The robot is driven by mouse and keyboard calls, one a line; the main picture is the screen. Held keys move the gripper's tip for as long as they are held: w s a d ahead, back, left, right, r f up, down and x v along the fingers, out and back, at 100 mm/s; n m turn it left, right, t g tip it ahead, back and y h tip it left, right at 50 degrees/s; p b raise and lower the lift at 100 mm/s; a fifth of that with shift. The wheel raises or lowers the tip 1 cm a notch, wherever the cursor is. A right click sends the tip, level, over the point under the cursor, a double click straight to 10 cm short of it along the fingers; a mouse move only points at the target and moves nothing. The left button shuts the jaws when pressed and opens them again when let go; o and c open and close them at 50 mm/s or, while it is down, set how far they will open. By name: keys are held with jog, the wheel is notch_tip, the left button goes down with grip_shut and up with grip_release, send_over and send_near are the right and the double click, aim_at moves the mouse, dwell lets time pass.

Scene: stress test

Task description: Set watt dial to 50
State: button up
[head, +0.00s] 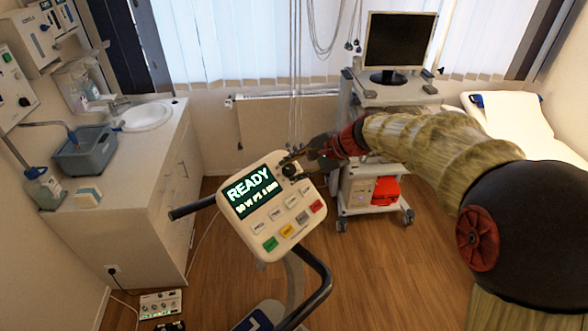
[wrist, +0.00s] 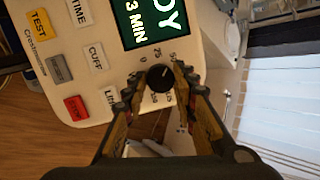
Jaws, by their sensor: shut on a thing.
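The console (head: 270,208) of an exercise machine faces me in the head view, with a green-lit screen (head: 250,190) reading READY and a smaller line below that is hard to read. The black round watt dial (wrist: 160,77) is at the console's edge in the wrist view, with printed numbers around it, among them 25 and 50. A pale mark shows on the dial, but its exact setting is too small to tell. My gripper (wrist: 151,92) has its two fingers on either side of the dial, shut on it. In the head view my gripper (head: 298,165) reaches the console's upper right corner and partly hides the dial.
Black handlebars (head: 318,285) flank the console. A cart with a monitor (head: 398,42) stands behind my arm, and a bed (head: 530,125) is at the right. A counter with a sink (head: 146,116) is at the left.

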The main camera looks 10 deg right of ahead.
jog(key=shift+m, duration=1)
jog(key=o, duration=1.2)
jog(key=shift+c, duration=0.2)
jog(key=v, duration=1.2)
jog(key=shift+s+f, duration=0.2)
